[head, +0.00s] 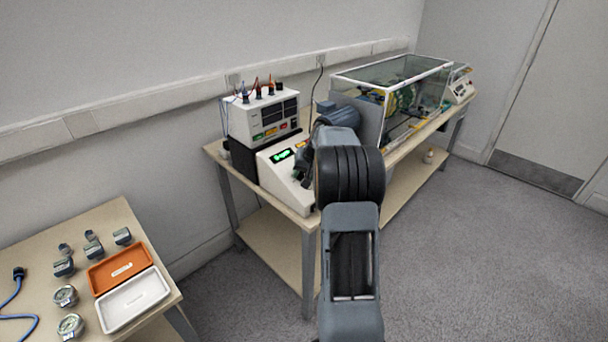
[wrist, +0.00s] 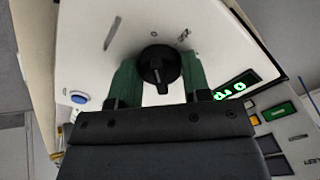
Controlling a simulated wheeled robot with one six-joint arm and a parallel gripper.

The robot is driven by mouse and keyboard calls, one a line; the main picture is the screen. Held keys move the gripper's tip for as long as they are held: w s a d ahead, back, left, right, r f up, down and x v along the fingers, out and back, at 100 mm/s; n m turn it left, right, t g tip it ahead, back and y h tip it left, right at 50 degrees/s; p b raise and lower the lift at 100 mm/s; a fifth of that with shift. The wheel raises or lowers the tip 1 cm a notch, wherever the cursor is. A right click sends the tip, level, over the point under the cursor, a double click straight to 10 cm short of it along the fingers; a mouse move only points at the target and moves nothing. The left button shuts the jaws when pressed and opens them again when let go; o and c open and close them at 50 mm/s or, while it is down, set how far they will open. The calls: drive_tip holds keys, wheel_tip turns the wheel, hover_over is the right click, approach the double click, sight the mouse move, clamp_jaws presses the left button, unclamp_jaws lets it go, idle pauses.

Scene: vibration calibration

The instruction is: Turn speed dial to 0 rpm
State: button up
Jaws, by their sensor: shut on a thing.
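The speed dial (wrist: 159,66) is a round black knob with a pale pointer line, on the white sloped panel of the control box (head: 280,180). My gripper (wrist: 158,80) has its two green fingers on either side of the dial, shut on it. In the head view my arm hides the dial, and my gripper (head: 300,176) is partly seen at the panel. A green lit display (wrist: 235,90) is beside the dial; its digits are too blurred to read surely. It also shows in the head view (head: 281,155).
A white instrument (head: 262,120) with plugged leads stands behind the control box. A glass-covered rig (head: 395,85) is further along the bench. A side table at lower left holds an orange tray (head: 120,268), a white tray (head: 133,299) and several small sensors. The floor at right is clear.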

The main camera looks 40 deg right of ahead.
drive_tip(key=o, duration=0.9)
drive_tip(key=v, duration=1.4)
drive_tip(key=shift+d, duration=0.1)
drive_tip(key=shift+f, duration=0.1)
